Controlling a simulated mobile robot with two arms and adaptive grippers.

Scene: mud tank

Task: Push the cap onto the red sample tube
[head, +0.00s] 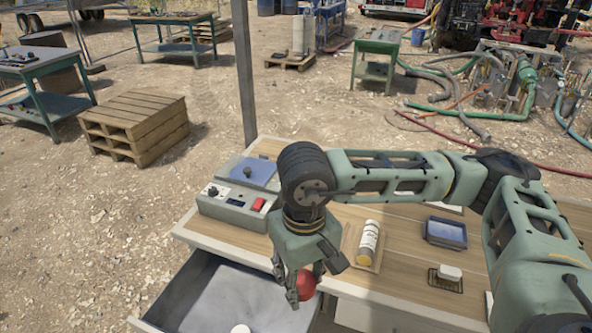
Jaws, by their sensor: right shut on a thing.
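My right gripper (301,287) points down in front of the table's front edge, over the right side of the open drawer. It is shut on a red rounded thing (306,284), partly hidden by the fingers. I cannot tell whether this is the red sample tube or part of it. A small white round thing (240,329) shows at the bottom edge of the picture, in the drawer; it may be the cap, but it is cut off. My left gripper is not in view.
The wooden-topped table (400,272) carries a grey device (236,203) with a red switch, a labelled bottle (368,242) on a board, a blue tray (446,233) and a white block (450,272). The grey drawer (215,295) stands open and looks mostly empty.

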